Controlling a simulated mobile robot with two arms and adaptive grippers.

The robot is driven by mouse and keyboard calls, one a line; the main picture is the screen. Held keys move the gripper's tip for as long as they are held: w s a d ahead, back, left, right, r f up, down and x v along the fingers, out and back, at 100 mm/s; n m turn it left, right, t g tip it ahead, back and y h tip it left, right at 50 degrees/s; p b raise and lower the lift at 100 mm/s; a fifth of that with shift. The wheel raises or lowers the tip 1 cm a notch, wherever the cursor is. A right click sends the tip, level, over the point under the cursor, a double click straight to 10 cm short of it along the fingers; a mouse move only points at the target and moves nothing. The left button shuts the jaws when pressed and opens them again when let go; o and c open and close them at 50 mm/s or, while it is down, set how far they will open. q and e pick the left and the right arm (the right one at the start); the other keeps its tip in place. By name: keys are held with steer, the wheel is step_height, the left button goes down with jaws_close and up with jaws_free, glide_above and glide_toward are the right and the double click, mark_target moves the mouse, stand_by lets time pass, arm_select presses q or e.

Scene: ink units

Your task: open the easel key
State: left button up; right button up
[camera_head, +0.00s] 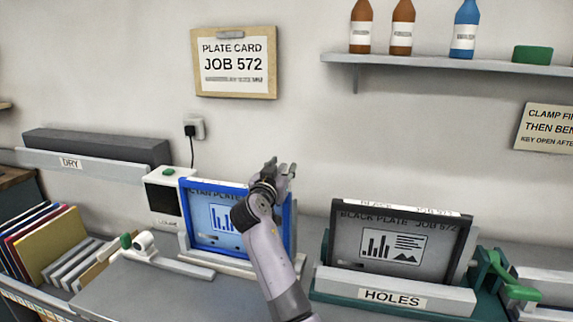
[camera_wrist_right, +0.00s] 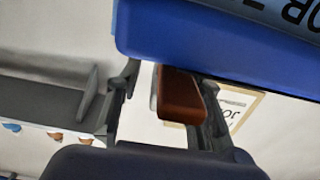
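A blue-framed cyan plate (camera_head: 220,245) stands in a light grey easel (camera_head: 245,267) left of the middle in the head view. My right gripper (camera_head: 281,170) is at the plate's upper right corner. In the right wrist view, the blue frame (camera_wrist_right: 200,45) fills the top, and a red-brown block (camera_wrist_right: 181,97) shows between my right gripper's fingers (camera_wrist_right: 165,105). The left finger stands apart from the block; the right one is close to it, contact unclear. The gripper looks open. The block may be the easel key; it is hidden in the head view. My left gripper is not in view.
A black plate (camera_head: 395,243) stands in a green and grey holder marked HOLES (camera_head: 390,297), with a green handle (camera_head: 515,280) at right. A green-knobbed lever (camera_head: 126,241) and a white device (camera_head: 165,200) are left of the easel. Folders (camera_head: 50,240) stand far left.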

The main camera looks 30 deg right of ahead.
steer(key=shift+s+a+r, duration=0.1)
steer(key=shift+a, duration=0.1)
steer(key=shift+d, duration=0.1)
jaws_close()
stand_by(0.7)
